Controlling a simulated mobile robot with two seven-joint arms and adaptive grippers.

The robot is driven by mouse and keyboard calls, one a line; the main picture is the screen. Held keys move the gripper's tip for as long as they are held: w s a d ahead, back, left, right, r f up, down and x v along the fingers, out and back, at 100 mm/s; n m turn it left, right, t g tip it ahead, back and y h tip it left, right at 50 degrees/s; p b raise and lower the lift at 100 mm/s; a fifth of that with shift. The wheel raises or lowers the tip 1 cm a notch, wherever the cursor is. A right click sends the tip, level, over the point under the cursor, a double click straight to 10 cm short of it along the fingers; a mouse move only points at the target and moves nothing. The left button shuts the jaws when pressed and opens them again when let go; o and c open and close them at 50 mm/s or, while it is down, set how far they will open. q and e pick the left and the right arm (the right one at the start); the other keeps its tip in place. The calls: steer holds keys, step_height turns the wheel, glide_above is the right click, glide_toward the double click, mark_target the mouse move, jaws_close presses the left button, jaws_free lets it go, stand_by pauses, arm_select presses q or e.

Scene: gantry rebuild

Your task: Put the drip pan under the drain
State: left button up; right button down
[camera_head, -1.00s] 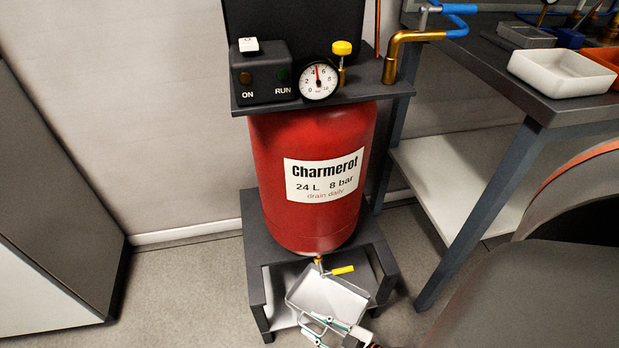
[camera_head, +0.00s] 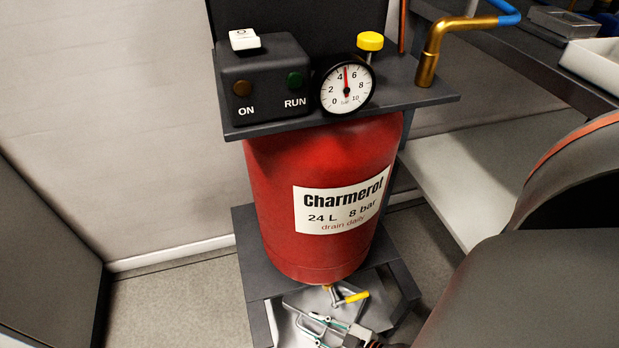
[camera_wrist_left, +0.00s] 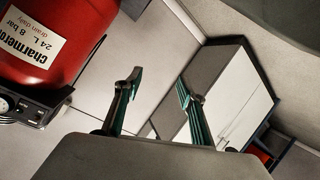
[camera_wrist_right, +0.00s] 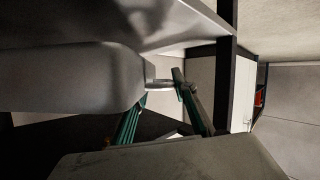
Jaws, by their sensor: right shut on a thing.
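The red tank (camera_head: 270,190), labelled "drain daily", stands upright on a dark stand. The drain valve with its yellow lever (camera_head: 356,297) is at its underside. The light grey drip pan (camera_head: 300,298) is low at the stand's front, by the valve; its lower part is cut off or covered by the gripper. My right gripper (camera_head: 332,331) is shut on the pan. The right wrist view shows its fingers around a short grey handle (camera_wrist_right: 158,84) beside a large grey body. My left gripper (camera_wrist_left: 158,90) is open and empty, seen only in its wrist view.
A dark shelf (camera_head: 425,100) above the tank carries a switch box (camera_head: 265,80), a gauge (camera_head: 346,86) and a brass pipe (camera_head: 430,60). A bench with a white tray (camera_head: 595,62) stands at right.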

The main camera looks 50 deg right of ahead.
steer(key=shift+f, duration=0.35)
step_height(320, 180, down, 3)
steer(key=shift+s+f+b, duration=0.15)
steer(key=shift+f+b, duration=0.05)
steer(key=shift+b, duration=1)
steer(key=shift+f, duration=0.2)
arm_select(q)
steer(key=d+n, duration=0.1)
steer(key=n, duration=0.1)
steer(key=d+n, duration=0.1)
steer(key=n, duration=0.1)
steer(key=shift+s+d+r+t, duration=0.1)
steer(key=shift+s+d+t, duration=0.1)
steer(key=shift+d+t, duration=0.1)
arm_select(e)
steer(key=shift+w+r, duration=0.15)
steer(key=shift+w, duration=0.25)
steer(key=c, duration=1.6)
jaws_free()
steer(key=shift+s+f, duration=0.1)
steer(key=shift+f, duration=0.1)
